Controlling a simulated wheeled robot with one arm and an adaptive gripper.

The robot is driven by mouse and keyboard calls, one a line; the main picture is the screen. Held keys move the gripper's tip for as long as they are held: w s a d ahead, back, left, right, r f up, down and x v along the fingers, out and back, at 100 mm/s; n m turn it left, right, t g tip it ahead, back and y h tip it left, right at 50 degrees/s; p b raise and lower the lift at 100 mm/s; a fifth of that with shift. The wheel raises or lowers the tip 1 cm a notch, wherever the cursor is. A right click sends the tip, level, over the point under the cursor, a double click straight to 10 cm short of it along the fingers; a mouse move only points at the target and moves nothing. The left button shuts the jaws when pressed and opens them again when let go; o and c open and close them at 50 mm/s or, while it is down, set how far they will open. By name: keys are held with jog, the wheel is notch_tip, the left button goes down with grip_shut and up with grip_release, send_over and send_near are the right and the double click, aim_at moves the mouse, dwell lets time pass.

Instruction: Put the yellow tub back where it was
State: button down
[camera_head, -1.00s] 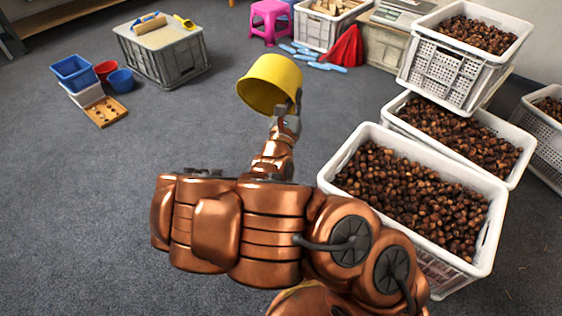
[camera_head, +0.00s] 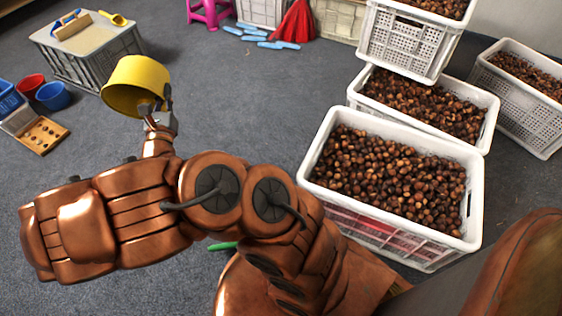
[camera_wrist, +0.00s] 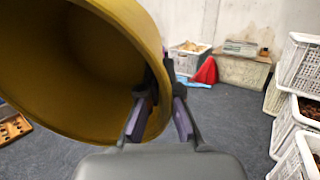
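The yellow tub (camera_head: 137,84) is held up in the air, tilted on its side, at the left of the head view. My gripper (camera_head: 157,104) is shut on its wall at the right side. In the wrist view the tub (camera_wrist: 90,60) fills the upper left, its open mouth facing the camera, and it looks empty. One finger of my gripper (camera_wrist: 162,112) is inside the tub and the other is outside, pinching the rim. The floor lies below the tub.
White crates of chestnuts (camera_head: 318,178) stand at the right. A grey crate (camera_head: 95,80) with a yellow scoop (camera_head: 112,18) stands upper left. A red tub (camera_head: 31,86), blue tub (camera_head: 53,96) and wooden tray (camera_head: 40,136) are at the left. The middle floor is clear.

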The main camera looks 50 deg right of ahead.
jog(key=s+d+f+m+g+y+p, duration=0.2)
jog(key=s+d+f+m+g+p, duration=0.3)
jog(key=s+d+f+m+g, duration=1.1)
jog(key=s+d+f+m+y+p, duration=0.15)
jog(key=f+y, duration=0.25)
jog(key=f, duration=0.5)
jog(key=s+d+f+m+y+p, duration=0.1)
jog(key=d+f+y+p, duration=0.1)
jog(key=f+y, duration=0.45)
jog(key=w+d+f+m+t+p, duration=0.1)
jog(key=w+d+f+m+p, duration=0.2)
jog(key=d, duration=0.7)
jog(key=shift+m, duration=0.35)
jog(key=f+b, duration=0.4)
jog(key=f, duration=0.2)
jog(key=w+f+b, duration=0.1)
jog(key=f+b, duration=0.3)
jog(key=f, duration=0.2)
jog(key=f+b, duration=0.4)
jog(key=f, duration=0.2)
jog(key=shift+w+d, duration=0.15)
jog(key=shift+d, duration=0.05)
jog(key=shift+r, duration=0.15)
